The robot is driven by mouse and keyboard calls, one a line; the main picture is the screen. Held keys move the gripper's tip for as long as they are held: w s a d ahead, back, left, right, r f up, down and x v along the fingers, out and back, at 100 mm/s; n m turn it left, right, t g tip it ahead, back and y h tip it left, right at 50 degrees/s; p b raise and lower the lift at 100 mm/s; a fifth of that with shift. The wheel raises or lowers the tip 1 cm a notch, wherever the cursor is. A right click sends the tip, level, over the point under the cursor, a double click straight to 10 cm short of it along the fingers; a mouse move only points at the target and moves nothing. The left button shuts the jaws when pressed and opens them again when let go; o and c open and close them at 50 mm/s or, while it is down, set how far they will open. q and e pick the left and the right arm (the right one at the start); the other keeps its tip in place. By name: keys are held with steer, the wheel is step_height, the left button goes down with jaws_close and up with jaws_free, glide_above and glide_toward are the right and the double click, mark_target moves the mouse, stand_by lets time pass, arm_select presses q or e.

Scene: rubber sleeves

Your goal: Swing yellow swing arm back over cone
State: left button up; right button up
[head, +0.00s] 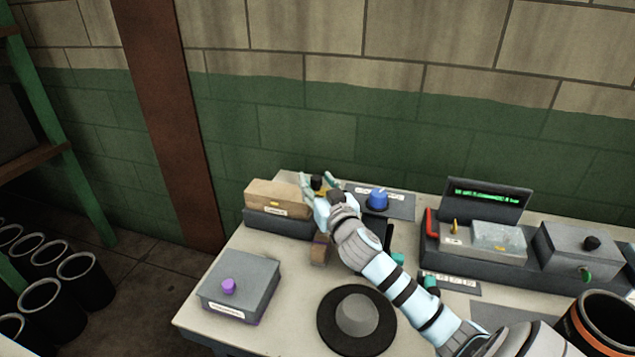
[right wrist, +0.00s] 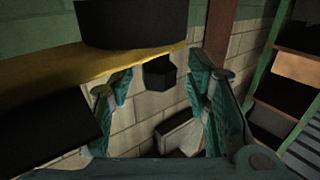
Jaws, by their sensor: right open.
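The yellow swing arm (right wrist: 60,72) crosses the upper left of the right wrist view, with a black cylinder (right wrist: 130,22) above it and a dark hexagonal knob (right wrist: 158,73) at its right end. In the head view only a small yellow bit shows at my right gripper (head: 319,182), beside a black cap. My right gripper is open, and the hexagonal knob shows between its fingers (right wrist: 155,85) in the right wrist view. Whether the fingers touch it I cannot tell. The grey cone (head: 357,314) stands on a black disc (head: 330,335) nearer the front. My left gripper is not in view.
A tan box (head: 270,196) stands left of my gripper, and a blue knob (head: 377,199) to its right. A grey box with a purple button (head: 229,286) is at the front left. A dark console (head: 487,203) fills the right. My right arm crosses beside the cone.

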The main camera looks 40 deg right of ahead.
steer(key=shift+s+r, duration=0.1)
steer(key=shift+s, duration=0.1)
steer(key=shift+c, duration=0.3)
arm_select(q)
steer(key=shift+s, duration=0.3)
arm_select(e)
steer(key=shift+w, duration=0.1)
jaws_close()
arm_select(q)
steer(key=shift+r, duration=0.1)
arm_select(e)
steer(key=shift+a, duration=0.1)
